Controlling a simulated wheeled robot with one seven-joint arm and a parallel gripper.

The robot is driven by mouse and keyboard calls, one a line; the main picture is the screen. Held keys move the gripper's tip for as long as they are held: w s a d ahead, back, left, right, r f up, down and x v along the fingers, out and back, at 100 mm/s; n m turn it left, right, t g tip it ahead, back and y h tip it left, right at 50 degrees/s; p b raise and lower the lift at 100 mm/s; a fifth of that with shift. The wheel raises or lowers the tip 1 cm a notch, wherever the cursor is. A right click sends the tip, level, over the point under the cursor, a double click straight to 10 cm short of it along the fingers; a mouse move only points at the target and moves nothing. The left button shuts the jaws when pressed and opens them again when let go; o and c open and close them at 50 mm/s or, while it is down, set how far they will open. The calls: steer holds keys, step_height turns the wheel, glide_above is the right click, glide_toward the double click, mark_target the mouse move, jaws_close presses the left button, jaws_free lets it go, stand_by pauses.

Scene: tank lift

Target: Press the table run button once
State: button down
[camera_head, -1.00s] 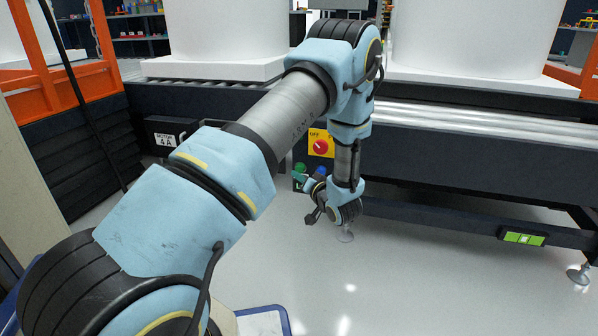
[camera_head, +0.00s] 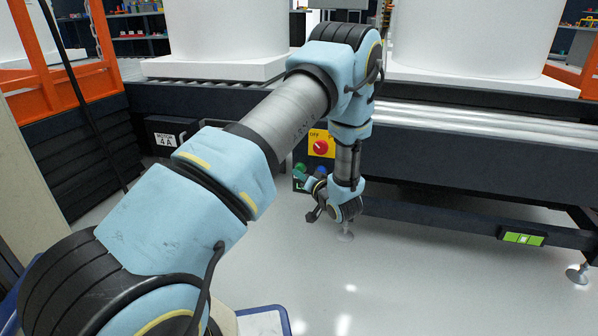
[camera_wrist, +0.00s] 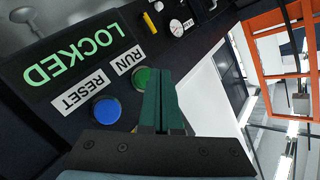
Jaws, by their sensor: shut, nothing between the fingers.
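The green run button (camera_wrist: 141,77) shows in the wrist view beside a white RUN label (camera_wrist: 130,61). My gripper (camera_wrist: 166,72) is shut and empty, its dark green fingertips at the button's right edge, covering part of it. I cannot tell whether they touch it. The blue reset button (camera_wrist: 107,110) lies to the lower left, beside its RESET label (camera_wrist: 80,91). In the head view the green button (camera_head: 300,168) is on the table's front side, with my gripper (camera_head: 301,180) just below it.
A lit green LOCKED display (camera_wrist: 73,48) is near the buttons. A red rotary switch on a yellow plate (camera_head: 321,146) is above them. The dark table frame (camera_head: 450,150) carries rollers and white tanks (camera_head: 470,40). The floor in front is clear.

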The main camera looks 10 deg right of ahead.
steer(key=shift+w+d, duration=0.2)
steer(key=shift+w, duration=0.15)
stand_by(0.4)
steer(key=shift+s+a+p, duration=0.45)
steer(key=shift+s+p, duration=0.1)
steer(key=shift+s, duration=0.25)
steer(key=shift+s+a+p, duration=0.45)
steer(key=shift+s+p, duration=0.05)
steer(key=shift+s, duration=0.4)
steer(key=shift+s+a+p, duration=0.45)
steer(key=shift+s+a, duration=0.05)
steer(key=shift+s, duration=0.35)
steer(key=shift+s+a+p, duration=0.45)
steer(key=shift+s+p, duration=0.05)
steer(key=shift+s, duration=0.4)
